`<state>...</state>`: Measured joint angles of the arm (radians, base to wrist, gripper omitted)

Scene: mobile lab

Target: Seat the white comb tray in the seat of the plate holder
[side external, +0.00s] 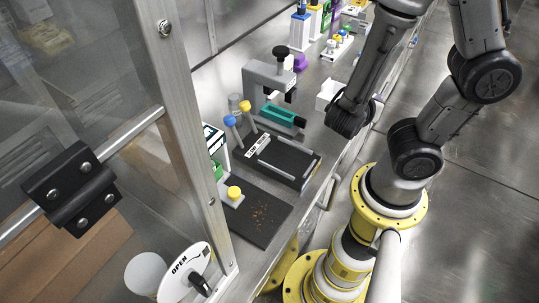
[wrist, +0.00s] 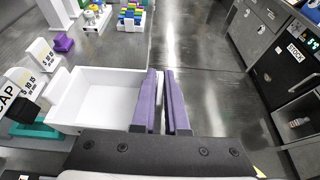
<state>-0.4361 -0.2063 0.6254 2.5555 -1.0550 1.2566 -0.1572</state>
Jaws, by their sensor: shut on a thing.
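The white comb tray (wrist: 97,95) is an open, empty white box in the wrist view. It also shows in the side view (side external: 327,94), partly hidden by my arm. My gripper (wrist: 160,75) has two purple fingers at the tray's right side and is shut on the tray there. The exact contact at the wall is hard to see. In the side view my gripper's fingertips are hidden behind the wrist. A flat black device with light edging (side external: 283,162) lies nearer the camera on the bench; it looks like the plate holder, apart from the tray.
A grey stand (side external: 262,75) with a black knob stands left of the tray, over a teal block (side external: 283,115). Blue- and yellow-capped tubes, a purple item (side external: 300,62) and racks stand around. A dark mat (side external: 255,212) carries orange bits. The floor is clear.

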